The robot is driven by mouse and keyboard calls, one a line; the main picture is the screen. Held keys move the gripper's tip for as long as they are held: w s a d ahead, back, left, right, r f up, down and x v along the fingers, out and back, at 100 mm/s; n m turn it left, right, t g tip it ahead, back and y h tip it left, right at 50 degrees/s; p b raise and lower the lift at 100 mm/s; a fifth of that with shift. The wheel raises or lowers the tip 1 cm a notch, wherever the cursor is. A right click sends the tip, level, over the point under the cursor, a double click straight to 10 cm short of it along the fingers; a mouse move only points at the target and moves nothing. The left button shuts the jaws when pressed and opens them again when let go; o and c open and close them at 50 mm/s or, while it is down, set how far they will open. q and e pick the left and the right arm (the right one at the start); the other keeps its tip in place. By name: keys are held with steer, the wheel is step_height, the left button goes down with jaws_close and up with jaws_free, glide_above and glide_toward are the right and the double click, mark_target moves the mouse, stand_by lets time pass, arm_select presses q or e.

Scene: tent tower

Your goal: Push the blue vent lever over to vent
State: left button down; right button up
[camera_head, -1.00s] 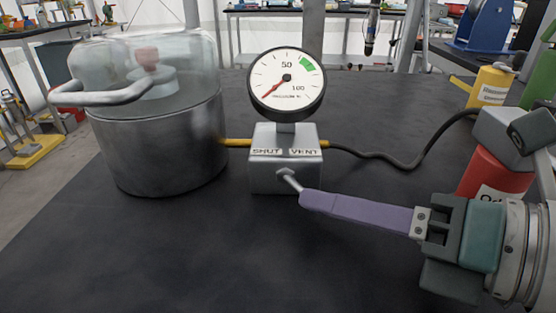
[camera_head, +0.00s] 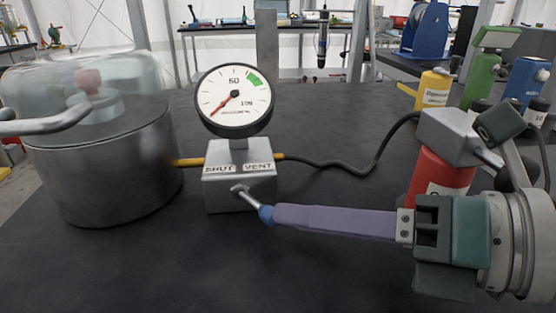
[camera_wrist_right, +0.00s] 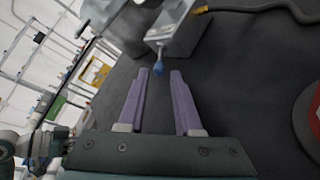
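The blue-knobbed vent lever (camera_head: 266,214) sticks out of the front of a grey valve block (camera_head: 226,200) labelled SHUT on the left and VENT on the right. The lever slants down and to the right, toward the VENT side. My right gripper (camera_head: 280,215) comes in from the right, its purple fingertips at the knob. In the right wrist view the fingers (camera_wrist_right: 158,74) are apart, with the blue knob (camera_wrist_right: 158,69) between their tips and a gap on each side. My left gripper is not in view.
A vacuum gauge (camera_head: 235,100) on the block has its red needle near the low end. A steel pot with a clear lid (camera_head: 105,165) stands left. A red bottle (camera_head: 437,180) stands behind my right gripper. A black hose (camera_head: 350,165) runs right. The front table is clear.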

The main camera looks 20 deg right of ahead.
steer(key=b+v, duration=0.1)
steer(key=v, duration=0.1)
steer(key=b+v, duration=0.1)
steer(key=v, duration=0.2)
steer(key=shift+s+f, duration=0.2)
steer(key=shift+s, duration=0.05)
steer(key=shift+b+v, duration=0.6)
steer(key=shift+v, duration=0.15)
steer(key=shift+s+d+r, duration=0.3)
steer(key=shift+d+r, duration=0.05)
steer(key=shift+d, duration=0.05)
